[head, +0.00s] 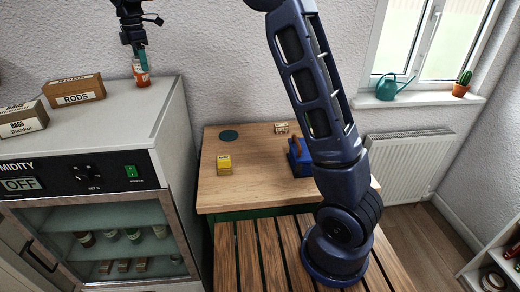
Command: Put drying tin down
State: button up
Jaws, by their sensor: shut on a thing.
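A small orange-red tin (141,76) with a pale label is at the right end of the humidity cabinet's white top (128,108), near its back edge. My gripper (142,65) points down from above and is shut on the tin's upper part. The tin looks upright. I cannot tell whether its base touches the cabinet top or hangs just above it. The fingers hide the top of the tin.
Boxes marked RODS (75,90) and RAGS (22,118) stand left on the cabinet. The wooden table (255,185) holds a dark green disc (229,135), a yellow box (224,165) and a blue object (299,160). The cabinet top's front right is clear.

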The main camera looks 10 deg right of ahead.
jog(key=w+d+f+m, duration=0.1)
jog(key=w+d+f, duration=0.15)
jog(key=d, duration=0.35)
jog(key=w+d+f+m, duration=0.1)
jog(key=w+d+f, duration=0.15)
jog(key=d, duration=0.45)
jog(key=m, duration=0.4)
send_over(260, 148)
notch_tip(260, 148, down, 14)
notch_tip(260, 148, down, 20)
jog(key=shift+s+r, duration=0.15)
jog(key=shift+r, duration=0.05)
jog(key=shift+f, duration=0.1)
jog(key=o, duration=0.7)
jog(key=shift+c, duration=0.2)
jog(key=o, duration=0.3)
jog(key=shift+o, duration=0.2)
